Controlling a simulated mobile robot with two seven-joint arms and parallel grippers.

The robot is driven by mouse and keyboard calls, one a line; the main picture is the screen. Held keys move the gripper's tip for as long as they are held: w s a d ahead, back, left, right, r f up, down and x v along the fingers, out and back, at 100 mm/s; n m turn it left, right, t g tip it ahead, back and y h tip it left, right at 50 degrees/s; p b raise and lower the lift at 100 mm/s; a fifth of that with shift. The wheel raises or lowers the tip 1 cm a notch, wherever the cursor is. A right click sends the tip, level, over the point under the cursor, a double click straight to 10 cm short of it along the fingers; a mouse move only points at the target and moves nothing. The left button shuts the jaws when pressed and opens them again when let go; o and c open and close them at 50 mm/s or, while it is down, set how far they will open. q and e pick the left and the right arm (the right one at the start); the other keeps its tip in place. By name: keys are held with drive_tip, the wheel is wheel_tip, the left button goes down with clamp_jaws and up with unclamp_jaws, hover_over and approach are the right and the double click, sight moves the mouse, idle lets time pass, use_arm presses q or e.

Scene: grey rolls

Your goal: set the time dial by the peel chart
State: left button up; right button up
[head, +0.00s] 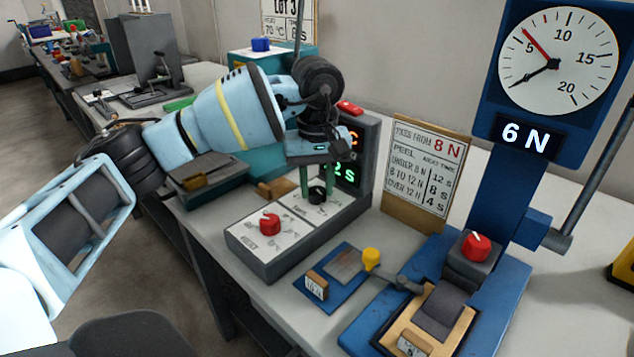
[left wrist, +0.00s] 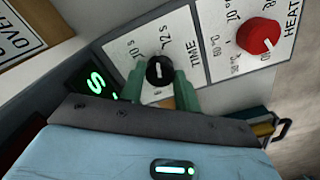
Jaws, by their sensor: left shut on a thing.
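The black time dial (left wrist: 160,70) sits on the TIME panel of the grey control box (head: 262,262). My left gripper (head: 317,186) is shut on this dial from above, with a green finger on either side; the grip also shows in the left wrist view (left wrist: 160,88). The green display (head: 345,174) shows "2 S", its left part hidden by my gripper. The peel chart (head: 424,170) reads under 8 N 12 S, 8 to 12 N 8 S, over 12 N 4 S. The blue gauge's display (head: 525,137) reads 6 N. My right gripper is out of view.
A red HEAT knob (head: 269,223) is beside the time dial. The blue peel stand (head: 500,285) with a red knob (head: 476,246) stands at the right. A yellow-knobbed lever (head: 371,258) and a small blue plate (head: 336,275) lie in front. A teal box stands behind my arm.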

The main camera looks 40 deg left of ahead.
use_arm(q)
drive_tip(key=shift+r+m+p, duration=0.15)
drive_tip(key=shift+m+p, duration=0.4)
drive_tip(key=shift+m, duration=0.95)
drive_tip(key=o, duration=1)
drive_tip(key=shift+c, duration=0.2)
